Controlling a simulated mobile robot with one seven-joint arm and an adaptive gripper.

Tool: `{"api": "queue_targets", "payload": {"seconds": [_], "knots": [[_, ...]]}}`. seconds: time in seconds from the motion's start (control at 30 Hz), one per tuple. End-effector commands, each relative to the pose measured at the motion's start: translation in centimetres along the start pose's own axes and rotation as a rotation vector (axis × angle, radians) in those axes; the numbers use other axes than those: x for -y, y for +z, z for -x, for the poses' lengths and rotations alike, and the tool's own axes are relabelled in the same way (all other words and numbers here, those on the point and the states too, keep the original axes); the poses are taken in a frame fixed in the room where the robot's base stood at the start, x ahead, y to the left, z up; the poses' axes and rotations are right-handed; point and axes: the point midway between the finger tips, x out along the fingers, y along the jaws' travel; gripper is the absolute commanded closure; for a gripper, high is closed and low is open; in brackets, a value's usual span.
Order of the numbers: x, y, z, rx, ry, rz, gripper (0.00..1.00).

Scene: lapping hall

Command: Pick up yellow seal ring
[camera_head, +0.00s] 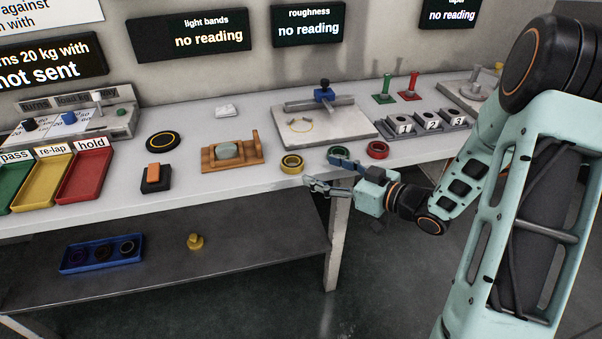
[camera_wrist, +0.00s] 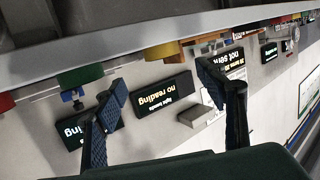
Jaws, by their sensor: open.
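The yellow seal ring (camera_head: 291,168) lies flat near the front edge of the white bench, with a dark centre. In the wrist view, which is turned over, a yellow ring (camera_wrist: 163,53) shows at the bench edge, beyond and between my fingertips. My gripper (camera_head: 323,173) is open and empty at the bench front, just right of the yellow ring and apart from it. Its two fingers also show in the wrist view (camera_wrist: 162,78). A green ring (camera_head: 338,150) sits behind my upper finger, partly hidden, and a red ring (camera_head: 377,150) lies further right.
A wooden holder with a grey-green piece (camera_head: 229,152) stands left of the yellow ring. A plate with a blue-clamped fixture (camera_head: 324,118) is behind it. Numbered blocks (camera_head: 427,125) stand right. The lower shelf (camera_head: 220,262) carries a blue tray (camera_head: 75,262) and a brass knob-like piece (camera_head: 195,241).

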Motion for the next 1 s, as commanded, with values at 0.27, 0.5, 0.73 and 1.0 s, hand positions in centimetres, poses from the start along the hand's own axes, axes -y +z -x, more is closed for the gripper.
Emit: {"api": "queue_targets", "payload": {"seconds": [0.27, 0.5, 0.73, 1.0], "knots": [[0.3, 0.1, -4.2, -0.007, -0.010, 0.003, 0.35], [0.3, 0.0, -5.8, -0.005, -0.007, 0.001, 0.35], [0.6, 0.4, -8.8, -0.005, -0.009, 0.002, 0.35], [0.5, 0.1, -10.8, -0.005, -0.005, 0.001, 0.35]]}}
